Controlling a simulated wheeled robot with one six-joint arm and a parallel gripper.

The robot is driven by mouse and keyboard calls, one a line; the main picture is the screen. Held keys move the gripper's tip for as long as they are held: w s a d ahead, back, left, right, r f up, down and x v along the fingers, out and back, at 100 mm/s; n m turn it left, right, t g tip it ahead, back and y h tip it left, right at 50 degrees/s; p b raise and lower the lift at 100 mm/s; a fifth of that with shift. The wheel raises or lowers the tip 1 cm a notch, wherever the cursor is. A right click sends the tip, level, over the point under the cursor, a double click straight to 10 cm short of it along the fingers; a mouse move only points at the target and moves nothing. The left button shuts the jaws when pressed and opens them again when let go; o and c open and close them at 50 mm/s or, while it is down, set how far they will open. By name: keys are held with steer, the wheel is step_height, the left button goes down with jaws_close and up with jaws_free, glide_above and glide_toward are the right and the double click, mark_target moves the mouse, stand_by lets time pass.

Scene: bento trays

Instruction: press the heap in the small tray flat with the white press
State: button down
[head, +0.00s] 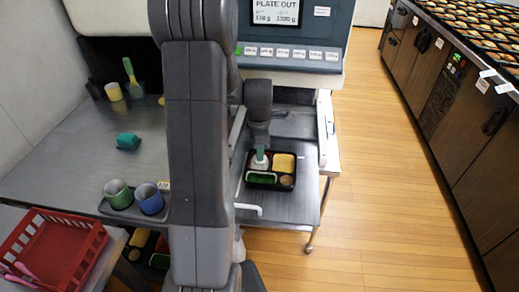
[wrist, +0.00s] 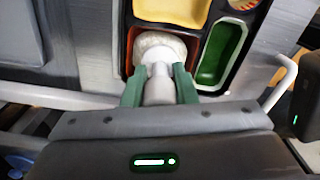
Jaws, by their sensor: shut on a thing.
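My gripper (wrist: 158,82) points down with its green fingers shut on the white press (wrist: 158,92), one finger on each side of its stem. In the head view, my gripper (head: 260,156) is over the left part of a black bento tray (head: 271,187). A pale, grainy round shape (wrist: 160,44) shows around the press's lower end, inside a red-walled compartment; it looks like the heap. The press hides its middle, and I cannot tell whether the two touch. A yellow filling (head: 284,162) and a green compartment (wrist: 222,55) lie beside it.
A white rail (head: 247,208) stands near the tray's front. A red basket (head: 52,250) is at lower left. The machine stands behind.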

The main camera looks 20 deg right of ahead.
steer(key=shift+r+p, duration=2.95)
steer(key=shift+r, duration=1.05)
steer(key=shift+f, duration=0.1)
